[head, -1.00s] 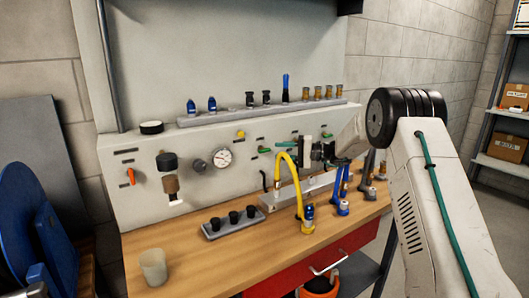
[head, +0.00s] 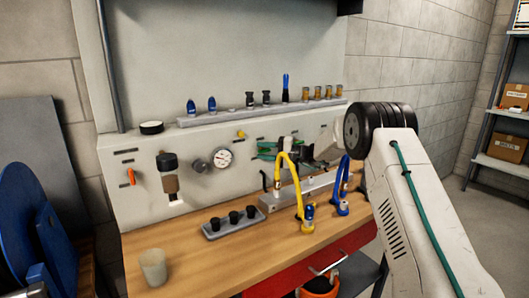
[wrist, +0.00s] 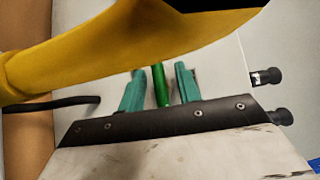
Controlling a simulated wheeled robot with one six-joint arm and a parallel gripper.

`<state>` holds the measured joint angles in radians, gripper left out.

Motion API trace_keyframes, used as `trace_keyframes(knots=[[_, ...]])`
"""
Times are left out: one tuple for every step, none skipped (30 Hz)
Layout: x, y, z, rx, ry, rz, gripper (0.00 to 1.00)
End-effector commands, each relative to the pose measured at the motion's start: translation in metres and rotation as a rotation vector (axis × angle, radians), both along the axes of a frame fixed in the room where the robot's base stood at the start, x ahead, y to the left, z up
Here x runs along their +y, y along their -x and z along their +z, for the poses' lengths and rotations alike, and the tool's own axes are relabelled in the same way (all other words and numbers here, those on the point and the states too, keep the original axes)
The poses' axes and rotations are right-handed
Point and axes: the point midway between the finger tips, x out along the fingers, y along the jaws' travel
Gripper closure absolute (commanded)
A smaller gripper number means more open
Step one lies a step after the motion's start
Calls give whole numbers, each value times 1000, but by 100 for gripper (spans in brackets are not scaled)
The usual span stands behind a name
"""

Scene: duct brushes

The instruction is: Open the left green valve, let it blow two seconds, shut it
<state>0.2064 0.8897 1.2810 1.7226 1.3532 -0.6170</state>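The left green valve's handle (wrist: 161,86) shows in the wrist view as a green bar between my gripper's two teal fingers (wrist: 158,76). The fingers are apart, one on each side of the handle, with a visible gap on both sides. A yellow hose (wrist: 110,45) crosses the upper part of the wrist view in front of the fingers and hides part of the panel.
The yellow hose (head: 281,168) arches up from the bench close to my gripper. A blue hose (head: 343,180) stands to its right. A gauge (head: 220,158) is on the panel at left. A rack of black cups (head: 235,226) and a beaker (head: 153,267) stand on the bench.

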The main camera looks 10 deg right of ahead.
Motion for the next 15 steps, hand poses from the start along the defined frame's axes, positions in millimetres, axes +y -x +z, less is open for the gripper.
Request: trace_keyframes(knots=[[0,0,0,0,0,0,66],[0,0,0,0,0,0,75],[0,0,0,0,0,0,86],[0,0,0,0,0,0,94],[0,0,0,0,0,0,100],[0,0,0,0,0,0,100],[0,0,0,0,0,0,100],[0,0,0,0,0,0,100],[0,0,0,0,0,0,100],[0,0,0,0,1,0,100],[0,0,0,-1,3,0,100],[0,0,0,-2,5,0,100],[0,0,0,-3,9,0,100],[0,0,0,-4,14,0,100],[0,0,0,-7,23,-1,100]])
